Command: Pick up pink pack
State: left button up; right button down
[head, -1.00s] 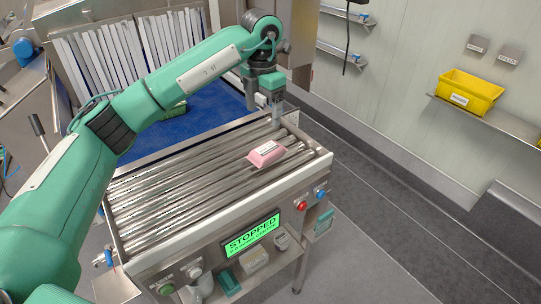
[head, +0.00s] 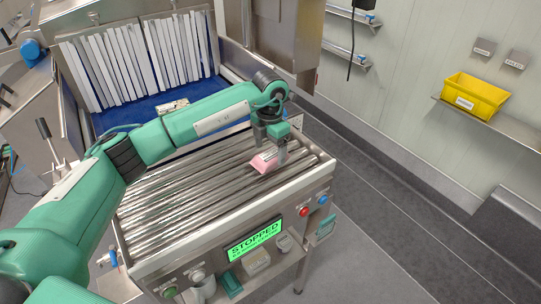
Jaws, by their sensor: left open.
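The pink pack (head: 261,163) lies on the steel rollers (head: 190,193) near the right end of the conveyor. My left gripper (head: 270,160) points down right at the pack, and its fingers partly cover it. The gripper is open. I cannot tell whether the fingers touch the pack. My right gripper is not in view.
A panel reading STOPPED (head: 254,238) is on the conveyor's front, with a red button (head: 306,212) and a blue button (head: 323,200) to its right. White strip curtains (head: 185,45) hang behind a blue belt (head: 118,118). A yellow bin (head: 475,96) sits on a wall shelf.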

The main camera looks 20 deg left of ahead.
aim_at(271, 154)
pick_arm(q)
notch_tip(271, 154, down, 3)
jog(key=shift+w+d+f+p, duration=0.1)
jog(key=shift+w+f+p, duration=0.05)
jog(key=shift+p, duration=0.4)
jog(key=c, duration=1.2)
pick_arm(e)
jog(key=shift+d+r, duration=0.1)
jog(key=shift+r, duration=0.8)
